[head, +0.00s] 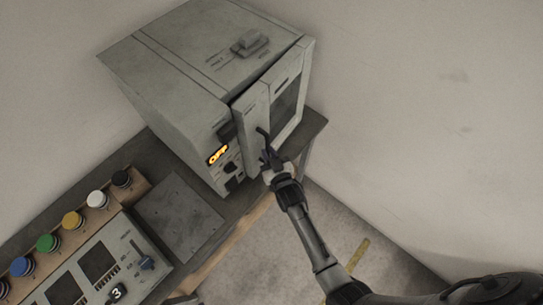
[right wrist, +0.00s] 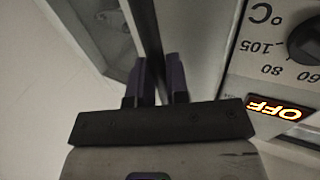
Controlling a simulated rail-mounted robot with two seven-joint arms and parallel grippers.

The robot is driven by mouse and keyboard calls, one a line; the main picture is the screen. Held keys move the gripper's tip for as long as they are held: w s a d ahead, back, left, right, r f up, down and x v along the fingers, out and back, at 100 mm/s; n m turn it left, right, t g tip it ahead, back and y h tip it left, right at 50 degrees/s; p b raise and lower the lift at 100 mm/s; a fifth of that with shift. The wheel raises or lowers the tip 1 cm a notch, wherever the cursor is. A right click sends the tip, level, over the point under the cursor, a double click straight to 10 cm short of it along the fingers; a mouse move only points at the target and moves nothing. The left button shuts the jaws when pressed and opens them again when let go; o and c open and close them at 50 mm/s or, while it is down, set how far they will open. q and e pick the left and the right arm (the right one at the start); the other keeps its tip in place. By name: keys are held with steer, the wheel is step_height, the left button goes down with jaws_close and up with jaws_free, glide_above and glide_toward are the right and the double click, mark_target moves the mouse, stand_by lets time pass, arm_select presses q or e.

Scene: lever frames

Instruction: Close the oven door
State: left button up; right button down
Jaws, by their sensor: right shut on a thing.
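The grey oven (head: 185,60) stands on a bench against the wall. Its door (head: 255,112), with a dark window, is slightly ajar, and a dark gap shows along its top edge. My right gripper (head: 269,158) is at the lower part of the door, shut on the dark door handle (head: 262,133). In the right wrist view the two fingers of my right gripper (right wrist: 161,80) sit on either side of the dark upright handle bar (right wrist: 145,30). The fingers hide part of the handle. My left gripper is not in view.
The oven's lit display (head: 217,154) reads OFF, with a dark knob (head: 231,168) beside it. A control panel (head: 100,262) with several coloured buttons stands at the lower left. A flat grey plate (head: 180,220) lies between. Open floor (head: 335,215) is to the right.

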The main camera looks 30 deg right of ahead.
steer(key=c, duration=1.1)
jaws_free()
steer(key=shift+s, duration=0.1)
steer(key=s, duration=0.9)
steer(key=s+b, duration=0.1)
steer(key=s, duration=0.3)
steer(key=shift+s+a, duration=0.35)
